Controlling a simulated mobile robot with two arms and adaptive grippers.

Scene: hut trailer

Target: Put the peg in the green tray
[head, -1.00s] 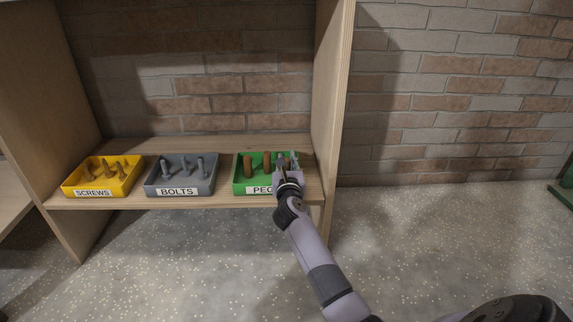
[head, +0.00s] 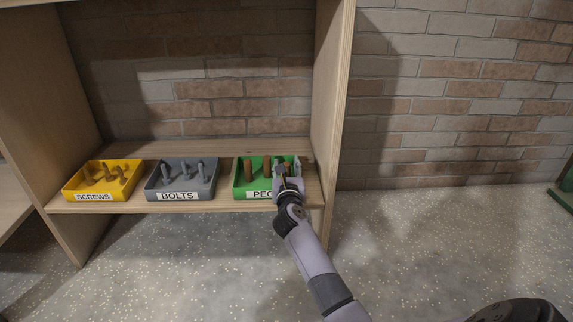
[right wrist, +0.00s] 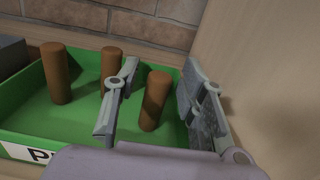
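The green tray (head: 236,188), labelled with a partly hidden word starting "PE", stands at the right end of the wooden shelf. Two brown pegs stand upright in it at the left (right wrist: 56,75) and back (right wrist: 111,68). A third brown peg (right wrist: 155,101) stands in the tray's right part, leaning slightly, its lower end at the green floor. My right gripper (head: 288,169) is over the tray's right part. In the right wrist view its fingers (right wrist: 160,85) are apart on either side of this third peg, with gaps showing. My left gripper is not in view.
A grey tray of bolts (head: 178,195) and a yellow tray of screws (head: 94,197) stand to the left on the same shelf. The shelf unit's right side panel (head: 332,100) rises close beside my right gripper. A brick wall (head: 455,95) is behind.

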